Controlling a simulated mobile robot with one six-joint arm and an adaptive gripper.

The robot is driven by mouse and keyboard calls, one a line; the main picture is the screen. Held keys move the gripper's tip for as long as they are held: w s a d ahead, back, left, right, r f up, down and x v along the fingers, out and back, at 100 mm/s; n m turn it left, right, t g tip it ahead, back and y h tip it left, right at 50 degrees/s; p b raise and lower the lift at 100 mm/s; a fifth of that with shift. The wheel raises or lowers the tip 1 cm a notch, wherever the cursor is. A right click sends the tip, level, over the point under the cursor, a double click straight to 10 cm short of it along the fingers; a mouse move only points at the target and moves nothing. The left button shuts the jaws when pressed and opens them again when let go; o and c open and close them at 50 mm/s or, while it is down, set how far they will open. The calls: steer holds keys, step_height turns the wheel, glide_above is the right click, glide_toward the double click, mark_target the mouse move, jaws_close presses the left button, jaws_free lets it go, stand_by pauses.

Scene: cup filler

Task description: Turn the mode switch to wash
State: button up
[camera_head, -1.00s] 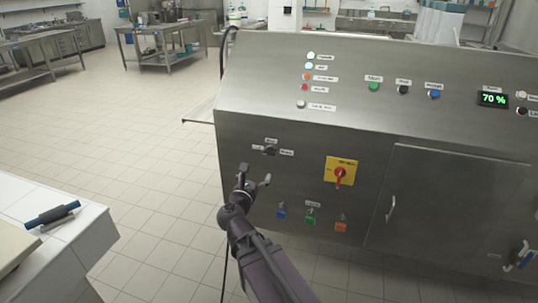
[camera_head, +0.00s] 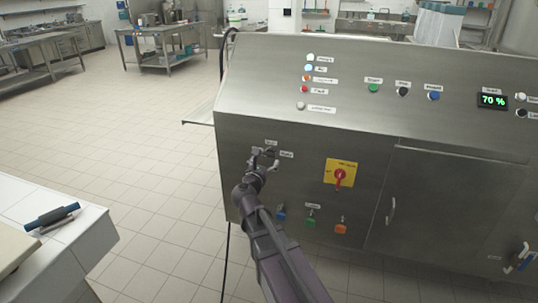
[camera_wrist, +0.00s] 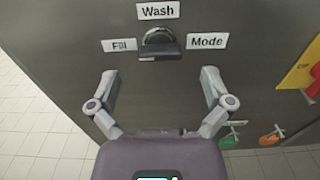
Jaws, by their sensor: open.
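The mode switch (camera_wrist: 161,44) is a dark knob on the steel front panel, seen in the wrist view between three labels. The Wash label (camera_wrist: 158,10) is above it, the Fill label (camera_wrist: 120,46) to its left and the Mode label (camera_wrist: 207,41) to its right. My gripper (camera_wrist: 160,80) is open, with one finger on each side below the knob; no contact shows. In the head view my gripper (camera_head: 265,158) is at the panel and partly covers the switch (camera_head: 270,153). The knob's exact setting is hard to tell.
A yellow plate with a red rotary switch (camera_head: 340,173) is right of the mode switch. Colored key-like parts (camera_head: 311,222) sit lower on the panel. Lit lamps, buttons and a 70 % display (camera_head: 493,100) are on the sloped top. A white counter (camera_head: 85,235) stands at left.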

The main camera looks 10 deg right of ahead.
mark_target(268, 155)
steer(key=shift+x, duration=2.35)
steer(key=c, duration=1.1)
